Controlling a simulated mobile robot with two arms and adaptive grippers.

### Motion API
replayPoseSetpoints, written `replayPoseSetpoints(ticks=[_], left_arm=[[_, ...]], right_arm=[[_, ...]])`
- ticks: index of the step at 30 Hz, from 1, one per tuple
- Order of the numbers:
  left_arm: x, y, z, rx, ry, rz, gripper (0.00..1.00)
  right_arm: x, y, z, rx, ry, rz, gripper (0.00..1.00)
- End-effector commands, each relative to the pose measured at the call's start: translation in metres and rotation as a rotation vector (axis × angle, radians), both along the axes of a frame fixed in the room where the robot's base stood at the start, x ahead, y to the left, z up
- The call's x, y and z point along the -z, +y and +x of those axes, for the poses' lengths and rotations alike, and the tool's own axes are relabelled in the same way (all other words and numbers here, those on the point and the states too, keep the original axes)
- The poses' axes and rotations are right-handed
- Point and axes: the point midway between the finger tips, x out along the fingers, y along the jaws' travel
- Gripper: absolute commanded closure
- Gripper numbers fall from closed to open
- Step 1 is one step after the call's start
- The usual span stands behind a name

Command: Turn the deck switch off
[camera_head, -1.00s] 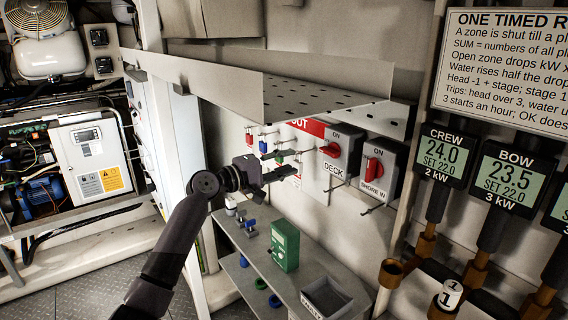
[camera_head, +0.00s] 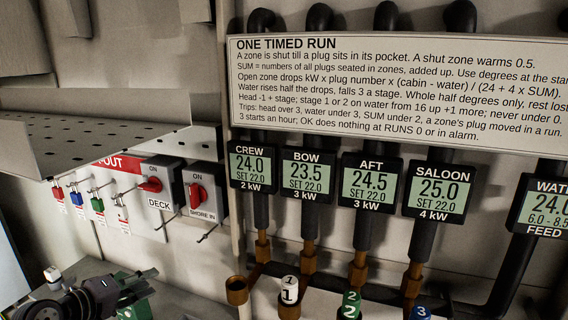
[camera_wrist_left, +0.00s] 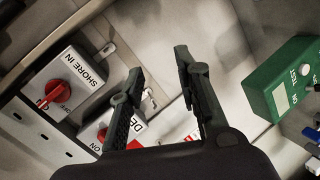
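The deck switch is a grey box labelled DECK with a red knob (camera_head: 151,185) and ON above it, on the wall panel. Its handle looks roughly sideways in the head view. In the left wrist view its red knob (camera_wrist_left: 102,134) is partly hidden behind a finger. My left gripper (camera_head: 145,284) is low at the left in the head view, below the switch and apart from it. In the left wrist view the gripper (camera_wrist_left: 158,62) is open, with nothing between its fingers. My right gripper is not in view.
The similar SHORE IN switch (camera_head: 198,192) sits right of DECK. Red, blue and green tags (camera_head: 77,198) hang on pegs at its left. A perforated shelf (camera_head: 90,140) juts out above. A green TEST box (camera_wrist_left: 284,82) stands near the gripper. Zone displays (camera_head: 250,167) line the right.

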Motion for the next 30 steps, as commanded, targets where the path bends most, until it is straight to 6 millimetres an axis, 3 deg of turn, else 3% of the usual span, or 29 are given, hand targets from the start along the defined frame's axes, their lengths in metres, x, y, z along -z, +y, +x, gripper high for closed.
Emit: replayPoseSetpoints(ticks=[1,6,9,12,15,21,28,29,30], left_arm=[[0.029,-0.018,-0.017,0.041,0.038,0.075,0.69],[0.110,-0.069,-0.084,0.199,0.150,0.357,0.69],[0.149,-0.094,-0.134,0.305,0.212,0.524,0.69],[0.176,-0.112,-0.185,0.405,0.268,0.676,0.69],[0.190,-0.122,-0.227,0.482,0.315,0.791,0.69],[0.197,-0.129,-0.289,0.587,0.389,0.943,0.69],[0.192,-0.129,-0.345,0.670,0.473,1.058,0.69],[0.192,-0.128,-0.351,0.679,0.484,1.070,0.69],[0.205,-0.128,-0.344,0.679,0.485,1.069,0.69]], right_arm=[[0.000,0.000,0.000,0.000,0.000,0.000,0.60],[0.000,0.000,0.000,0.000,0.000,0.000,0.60],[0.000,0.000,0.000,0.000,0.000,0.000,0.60],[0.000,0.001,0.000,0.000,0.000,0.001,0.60],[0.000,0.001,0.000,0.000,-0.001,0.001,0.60],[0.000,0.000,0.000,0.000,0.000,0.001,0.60],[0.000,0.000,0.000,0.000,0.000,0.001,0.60],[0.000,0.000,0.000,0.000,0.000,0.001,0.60],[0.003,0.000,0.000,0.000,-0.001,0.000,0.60]])
